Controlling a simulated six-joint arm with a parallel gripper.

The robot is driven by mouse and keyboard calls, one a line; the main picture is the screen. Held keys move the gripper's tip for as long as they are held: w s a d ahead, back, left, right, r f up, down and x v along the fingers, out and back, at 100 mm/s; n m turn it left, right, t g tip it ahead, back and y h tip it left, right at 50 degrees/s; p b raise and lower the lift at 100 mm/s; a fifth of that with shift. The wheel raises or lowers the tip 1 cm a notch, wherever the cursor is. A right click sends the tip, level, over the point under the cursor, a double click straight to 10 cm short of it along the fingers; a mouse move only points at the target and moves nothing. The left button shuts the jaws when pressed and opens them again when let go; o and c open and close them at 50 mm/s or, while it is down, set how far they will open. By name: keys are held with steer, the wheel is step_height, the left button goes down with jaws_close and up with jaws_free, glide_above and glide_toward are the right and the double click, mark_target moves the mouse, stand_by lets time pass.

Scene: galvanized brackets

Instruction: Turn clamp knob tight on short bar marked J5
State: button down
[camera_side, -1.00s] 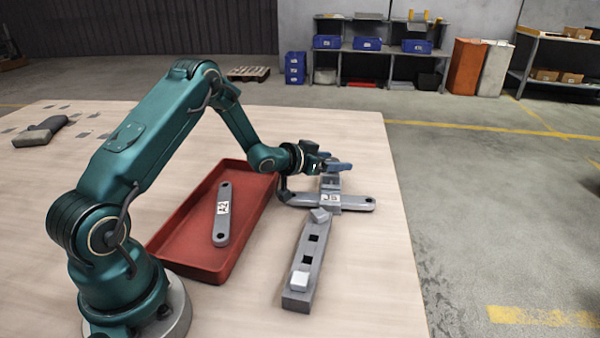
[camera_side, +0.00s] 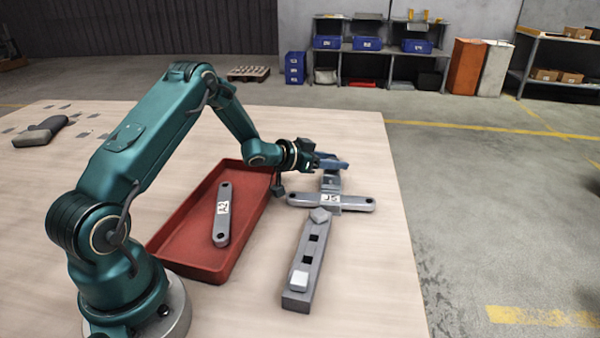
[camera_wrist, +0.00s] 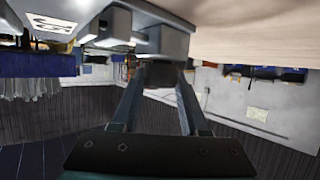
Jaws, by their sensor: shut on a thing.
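The short grey bar marked J5 (camera_side: 358,204) lies crosswise at the far end of the fixture rail (camera_side: 296,297). Its label also shows upside down in the wrist view (camera_wrist: 50,24). A grey clamp block (camera_wrist: 172,42) stands beside the bar. My gripper (camera_side: 338,163) is at the far end of the fixture, behind the bar. In the wrist view, my gripper's fingers (camera_wrist: 160,78) are shut on a dark knob (camera_wrist: 160,70) at the clamp block. The fingers hide most of the knob in the side view.
A red tray (camera_side: 172,248) left of the fixture holds another grey bar marked A2 (camera_side: 223,222). The wooden table (camera_side: 370,270) is clear to the right.

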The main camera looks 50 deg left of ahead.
steer(key=shift+c, duration=2.1)
jaws_free()
step_height(320, 180, up, 4)
steer(key=shift+r, duration=0.15)
steer(key=s+a+r, duration=0.6)
steer(key=s+a, duration=0.2)
steer(key=shift+a+r, duration=0.25)
steer(key=shift+r, duration=0.15)
